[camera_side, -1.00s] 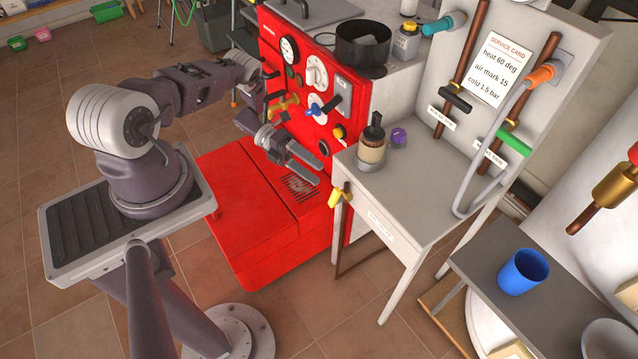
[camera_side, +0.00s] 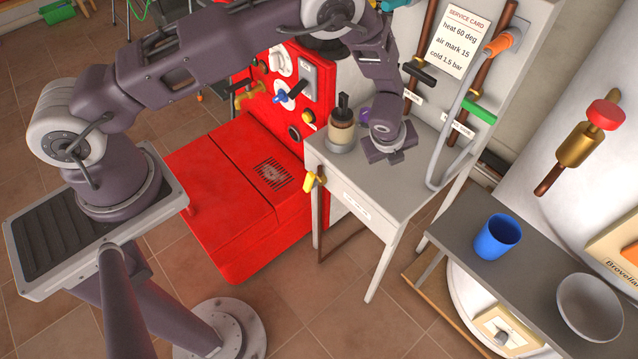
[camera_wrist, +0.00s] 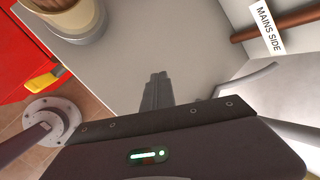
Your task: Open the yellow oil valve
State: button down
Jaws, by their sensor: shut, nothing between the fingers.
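The yellow valve handle (camera_side: 308,181) sits on a small brass fitting at the front left corner of the grey table (camera_side: 355,178). In the wrist view the yellow handle (camera_wrist: 45,81) shows at the left edge, beside the table's edge. My gripper (camera_side: 396,158) is above the grey tabletop, up and to the right of the handle and apart from it. In the wrist view my gripper's fingers (camera_wrist: 157,80) are together and empty over the bare tabletop. The side view mostly hides the fingertips behind the wrist.
The red boiler (camera_side: 225,195) is to the left. A grey hose (camera_side: 436,150) bends down at the right. A blue cup (camera_side: 497,237) stands on a lower shelf.

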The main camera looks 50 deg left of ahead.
aim_at(313, 176)
jog(key=s+a+n+g+y, duration=0.1)
jog(key=s+n+g+y, duration=0.35)
jog(key=s, duration=1.05)
jog(key=a+f, duration=0.8)
jog(key=shift+w+a+g, duration=0.2)
jog(key=shift+a+g, duration=0.05)
jog(key=shift+g, duration=0.1)
jog(key=shift+n, duration=0.25)
jog(key=shift+a+r+h, duration=0.25)
jog(key=shift+a+h, duration=0.25)
jog(key=shift+a, duration=0.05)
jog(key=shift+a+r+h, duration=0.25)
jog(key=shift+a+h, duration=0.2)
jog(key=shift+a, duration=0.1)
